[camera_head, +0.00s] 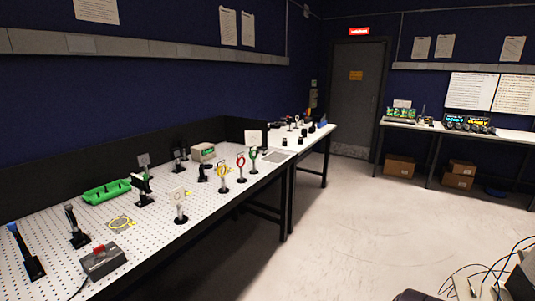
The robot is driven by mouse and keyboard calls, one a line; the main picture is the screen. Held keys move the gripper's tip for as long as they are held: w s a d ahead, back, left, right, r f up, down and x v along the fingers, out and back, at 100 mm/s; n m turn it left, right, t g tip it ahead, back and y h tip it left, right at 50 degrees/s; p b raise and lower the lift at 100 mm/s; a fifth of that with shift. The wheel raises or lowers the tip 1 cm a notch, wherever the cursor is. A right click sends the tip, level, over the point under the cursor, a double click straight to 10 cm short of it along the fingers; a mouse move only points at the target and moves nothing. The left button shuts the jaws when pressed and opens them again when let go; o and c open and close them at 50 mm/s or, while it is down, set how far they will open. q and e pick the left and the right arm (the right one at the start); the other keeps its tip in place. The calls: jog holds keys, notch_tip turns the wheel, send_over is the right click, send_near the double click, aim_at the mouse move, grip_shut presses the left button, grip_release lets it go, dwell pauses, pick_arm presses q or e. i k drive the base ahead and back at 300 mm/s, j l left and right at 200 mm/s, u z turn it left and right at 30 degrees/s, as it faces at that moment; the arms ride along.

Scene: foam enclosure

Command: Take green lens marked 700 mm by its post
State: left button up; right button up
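A green-rimmed lens (253,153) stands upright on a short post with a dark base. It is near the front edge of the white perforated optical table (150,245), toward its far end. Any marking on it is too small to read. A red-rimmed lens (241,161) and a yellow-rimmed lens (222,171) stand to its left in the same row, each on its own post. A pale round-mounted element (178,195) stands nearer in that row. Neither of my grippers can be made out in this view.
A green tray (106,191), a grey box with a red top (102,261) and several dark mounts stand on the table. A second table (316,137) adjoins its far end. Open pale floor (320,220) lies right of the tables. Loose cables (490,275) show at bottom right.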

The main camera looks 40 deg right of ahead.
aim_at(253, 155)
jog(key=i+l+z, duration=0.2)
jog(key=l+z, duration=0.15)
jog(key=i+l+z, duration=0.5)
jog(key=z, duration=0.2)
